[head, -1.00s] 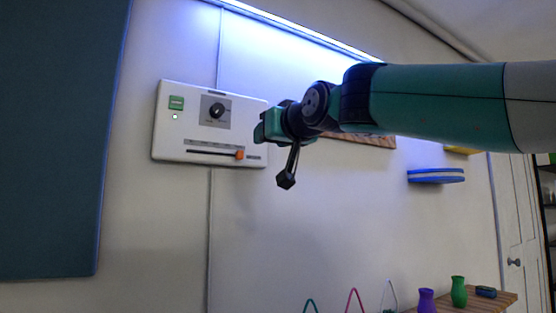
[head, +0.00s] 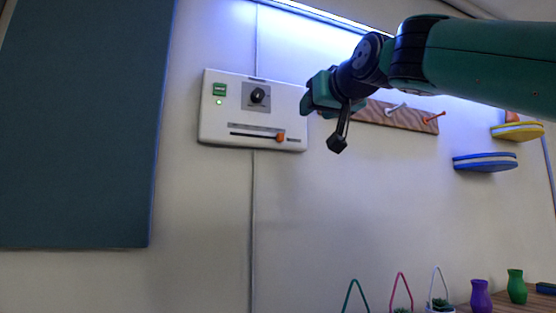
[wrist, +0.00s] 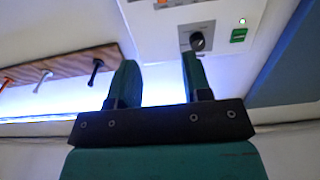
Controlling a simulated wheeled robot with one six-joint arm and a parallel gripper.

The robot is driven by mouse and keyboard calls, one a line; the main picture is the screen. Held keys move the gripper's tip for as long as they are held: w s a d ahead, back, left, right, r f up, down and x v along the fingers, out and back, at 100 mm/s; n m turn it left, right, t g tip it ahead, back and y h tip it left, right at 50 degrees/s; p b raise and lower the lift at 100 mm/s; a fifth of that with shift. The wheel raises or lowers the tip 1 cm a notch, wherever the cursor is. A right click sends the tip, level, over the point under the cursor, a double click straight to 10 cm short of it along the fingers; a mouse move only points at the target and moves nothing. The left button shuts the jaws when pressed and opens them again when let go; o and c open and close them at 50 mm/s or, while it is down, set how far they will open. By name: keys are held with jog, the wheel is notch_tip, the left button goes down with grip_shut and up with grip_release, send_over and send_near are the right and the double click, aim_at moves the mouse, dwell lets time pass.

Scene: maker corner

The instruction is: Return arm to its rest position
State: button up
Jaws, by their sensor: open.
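My gripper (head: 312,98) is open and empty, in front of the wall at the right edge of the white control panel (head: 215,128). In the wrist view, the two green fingers of my gripper (wrist: 158,72) stand apart with only background between them. My arm reaches in from the upper right of the head view. The panel has a green button (head: 219,89), a lit green dot, a black knob (head: 258,95) and an orange slider handle (head: 280,137). I cannot tell the exact gap between gripper and panel.
A wooden peg rail (head: 395,115) is behind my arm. Blue (head: 485,162) and yellow (head: 517,131) shelves hang at right. A dark board (head: 85,120) fills the left. Purple (head: 481,297) and green (head: 516,287) vases stand at lower right. The wall below the panel is bare.

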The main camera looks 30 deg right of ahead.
jog(key=a+f+n+g+y+p, duration=0.2)
jog(key=a+f+n+g+y, duration=0.3)
jog(key=f, duration=0.8)
jog(key=a+f+g+p, duration=0.2)
jog(key=a+f+g, duration=0.2)
jog(key=a+f, duration=0.6)
jog(key=s+a+f+n+g+p, duration=0.1)
jog(key=s+f+g, duration=0.3)
jog(key=s+f, duration=0.6)
jog(key=s+a+f+n+g+y+p, duration=0.1)
jog(key=s+f+g, duration=0.3)
jog(key=s+f, duration=0.6)
jog(key=shift+s+a+f+n+g, duration=0.3)
jog(key=shift+a+f+n+g, duration=0.1)
jog(key=shift+a+n, duration=0.4)
